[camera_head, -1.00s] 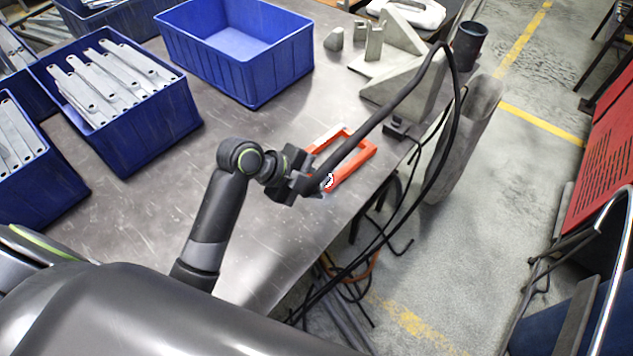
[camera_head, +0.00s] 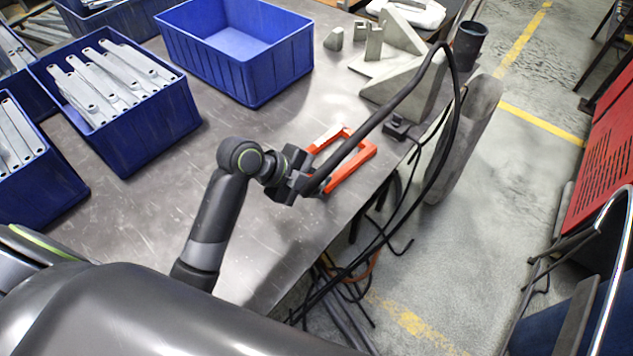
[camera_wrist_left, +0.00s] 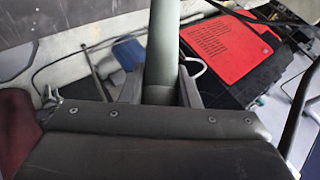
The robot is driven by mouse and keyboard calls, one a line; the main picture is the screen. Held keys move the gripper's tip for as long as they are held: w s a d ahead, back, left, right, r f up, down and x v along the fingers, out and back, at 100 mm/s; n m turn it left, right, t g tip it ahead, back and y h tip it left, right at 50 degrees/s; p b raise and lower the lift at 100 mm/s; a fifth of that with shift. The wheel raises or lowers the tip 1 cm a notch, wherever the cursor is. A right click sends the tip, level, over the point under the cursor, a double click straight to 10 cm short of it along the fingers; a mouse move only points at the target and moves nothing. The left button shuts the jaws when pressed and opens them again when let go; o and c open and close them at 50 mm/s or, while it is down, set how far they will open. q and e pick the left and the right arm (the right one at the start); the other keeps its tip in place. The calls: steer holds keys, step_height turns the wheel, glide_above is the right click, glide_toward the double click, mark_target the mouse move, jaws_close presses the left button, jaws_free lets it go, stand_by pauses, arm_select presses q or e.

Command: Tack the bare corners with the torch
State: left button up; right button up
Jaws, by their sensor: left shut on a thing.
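The orange rectangular frame (camera_head: 362,168) lies flat on the steel bench near its right edge. My left gripper (camera_head: 303,184) is at the frame's near left corner and shut on the dark torch (camera_head: 318,179). The torch's thick black cable (camera_head: 400,95) arches up and over to the right. In the left wrist view the torch (camera_wrist_left: 162,45) is a grey cylinder between the two fingers. The torch tip and the near left corner are hidden behind the gripper, so I cannot tell whether they touch. My right gripper is not in view.
An empty blue bin (camera_head: 240,75) and a blue bin of galvanized brackets (camera_head: 150,125) stand on the bench (camera_head: 130,215). Grey angle blocks (camera_head: 395,85) and a dark cup (camera_head: 470,42) are at the back right. Cables hang past the bench's right edge.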

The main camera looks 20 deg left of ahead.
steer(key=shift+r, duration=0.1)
